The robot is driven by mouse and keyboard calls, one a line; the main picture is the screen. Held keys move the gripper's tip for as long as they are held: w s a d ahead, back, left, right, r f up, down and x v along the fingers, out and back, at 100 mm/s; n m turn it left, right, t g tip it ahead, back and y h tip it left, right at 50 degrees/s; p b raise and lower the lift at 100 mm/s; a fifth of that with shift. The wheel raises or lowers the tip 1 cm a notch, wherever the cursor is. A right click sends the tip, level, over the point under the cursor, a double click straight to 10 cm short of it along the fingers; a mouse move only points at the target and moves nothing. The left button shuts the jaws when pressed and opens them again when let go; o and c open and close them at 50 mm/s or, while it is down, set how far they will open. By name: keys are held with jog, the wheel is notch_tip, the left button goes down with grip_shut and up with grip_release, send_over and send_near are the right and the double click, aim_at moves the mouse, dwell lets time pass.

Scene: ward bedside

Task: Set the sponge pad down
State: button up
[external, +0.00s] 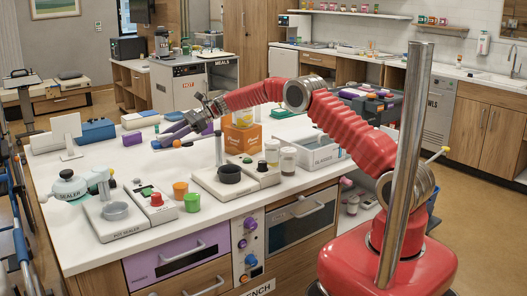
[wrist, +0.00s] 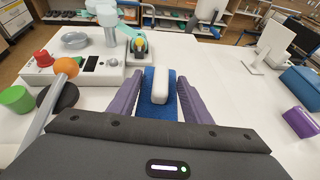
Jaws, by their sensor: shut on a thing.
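My gripper (external: 168,137) reaches over the white bench (external: 75,190) toward its far left part. In the wrist view, its two purple fingers (wrist: 160,100) stand on either side of a blue pad with a white block along its top, which I take as the sponge pad (wrist: 147,108). The gripper is shut on it. The pad lies lengthwise between the fingers, low over the white bench top. I cannot tell whether its underside touches the bench. In the external view the fingers mostly hide it.
A purple block (wrist: 300,122) and a blue box (wrist: 302,84) lie to the right in the wrist view, below a white monitor (wrist: 272,48). An orange cup (wrist: 66,66), green cup (wrist: 16,98) and sealer (wrist: 98,65) stand left.

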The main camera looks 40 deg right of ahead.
send_over(171, 172)
jog(key=shift+a+f, duration=0.15)
jog(key=shift+f, duration=2.3)
jog(key=shift+f, duration=0.1)
jog(key=shift+s+f, duration=0.1)
jog(key=shift+f, duration=2.1)
jog(key=shift+f, duration=0.25)
jog(key=o, duration=1)
jog(key=shift+o, duration=0.2)
jog(key=shift+r, duration=0.1)
